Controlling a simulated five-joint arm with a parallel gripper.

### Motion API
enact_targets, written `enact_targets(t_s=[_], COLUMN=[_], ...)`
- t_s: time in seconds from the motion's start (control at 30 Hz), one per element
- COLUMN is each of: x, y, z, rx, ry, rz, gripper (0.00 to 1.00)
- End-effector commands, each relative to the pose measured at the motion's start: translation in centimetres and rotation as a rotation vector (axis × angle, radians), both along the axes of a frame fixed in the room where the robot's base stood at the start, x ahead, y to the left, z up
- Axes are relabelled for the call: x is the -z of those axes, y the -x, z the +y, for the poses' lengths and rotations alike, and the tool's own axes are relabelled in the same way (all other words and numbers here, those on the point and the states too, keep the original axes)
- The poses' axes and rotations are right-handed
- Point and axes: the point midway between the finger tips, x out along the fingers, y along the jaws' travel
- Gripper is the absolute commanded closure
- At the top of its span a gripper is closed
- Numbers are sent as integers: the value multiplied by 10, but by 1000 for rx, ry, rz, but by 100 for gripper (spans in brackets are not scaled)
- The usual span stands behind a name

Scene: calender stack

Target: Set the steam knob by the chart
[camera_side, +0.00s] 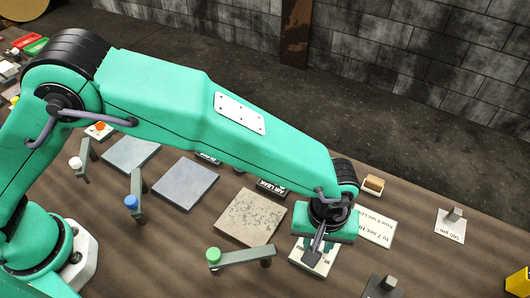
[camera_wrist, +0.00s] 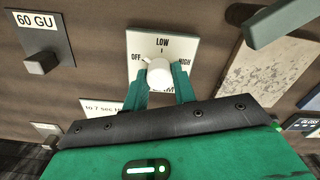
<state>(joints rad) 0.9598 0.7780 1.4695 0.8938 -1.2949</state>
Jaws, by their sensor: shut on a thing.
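The steam knob (camera_wrist: 159,74) is a white round knob on a pale plate (camera_wrist: 183,45) marked OFF, LOW and HIGH. My gripper (camera_wrist: 162,82) is shut on the knob, a green finger on each side. A small white tip of the knob seems to point toward OFF. In the side view my gripper (camera_side: 318,240) is over the plate (camera_side: 303,258) and hides the knob. The chart (camera_side: 376,226) is a white card lying right of the plate, with lines about seconds and HIGH or LOW, partly cut off. In the wrist view the chart (camera_wrist: 98,106) is mostly hidden by my gripper.
Left of the plate are a speckled square slab (camera_side: 250,217), smoother slabs (camera_side: 185,184), and a grey bar with a green cap (camera_side: 240,257). A card marked 500 µm (camera_side: 450,226) with a grey block lies right. The 60 GU card (camera_wrist: 40,35) shows in the wrist view.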

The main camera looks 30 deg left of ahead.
Motion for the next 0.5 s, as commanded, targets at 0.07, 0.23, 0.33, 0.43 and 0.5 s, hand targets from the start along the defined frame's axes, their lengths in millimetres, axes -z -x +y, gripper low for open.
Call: enact_targets(t_s=[0.07, 0.23, 0.33, 0.43, 0.5], x=[-1, -1, -1, -1, -1], y=[0, 0, 1, 1, 1], z=[0, 0, 0, -1, -1], rx=[63, 219, 314, 409, 475], ry=[-1, -1, -1, -1, -1], rz=[0, 0, 1, 1, 1], gripper=[96, 96, 96, 96, 96])
